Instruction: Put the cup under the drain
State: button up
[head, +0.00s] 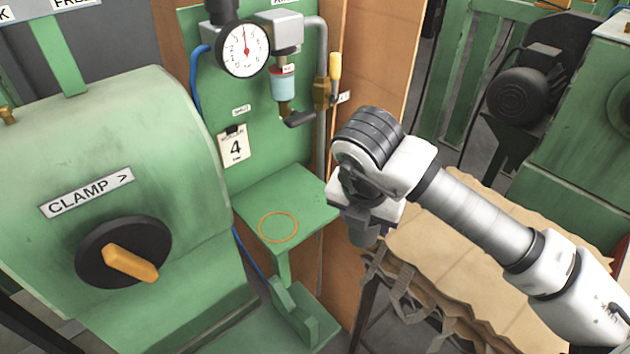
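The drain is likely the black elbow spout (298,118) under the sight bowl (284,85), on the green panel. Below it is a small green shelf (300,195) with an orange ring (278,227) drawn on it; the ring is empty. My gripper (364,232) points down to the right of the shelf, near the wooden panel's edge. A greyish rounded piece shows under it, which may be the cup; I cannot tell whether it is held. The fingers are mostly hidden by my wrist. No cup is clearly seen elsewhere.
A brown cardboard-like surface with ragged edges (470,245) lies under my arm. A green machine with a clamp knob (125,252) stands left of the shelf. A gauge (243,50) and a valve with a yellow handle (335,66) are above. The shelf top is clear.

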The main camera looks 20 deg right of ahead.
jog(key=w+a+p, duration=0.1)
jog(key=w, duration=0.1)
jog(key=w+a, duration=0.1)
jog(key=w, duration=0.2)
jog(key=w+a+p, duration=0.1)
jog(key=w, duration=0.2)
jog(key=shift+w+p, duration=0.2)
jog(key=shift+p, duration=0.15)
jog(key=w, duration=0.1)
jog(key=w+a+p, duration=0.1)
jog(key=w, duration=0.1)
jog(key=shift+w+a+r+p, duration=0.1)
jog(key=shift+w+a+p, duration=0.15)
jog(key=shift+w+p, duration=0.15)
jog(key=shift+s+f, duration=0.1)
jog(key=shift+f, duration=0.5)
jog(key=shift+d+f, duration=0.15)
jog(key=shift+f, duration=0.15)
jog(key=shift+f, duration=0.15)
jog(key=o, duration=1)
jog(key=shift+c, duration=0.2)
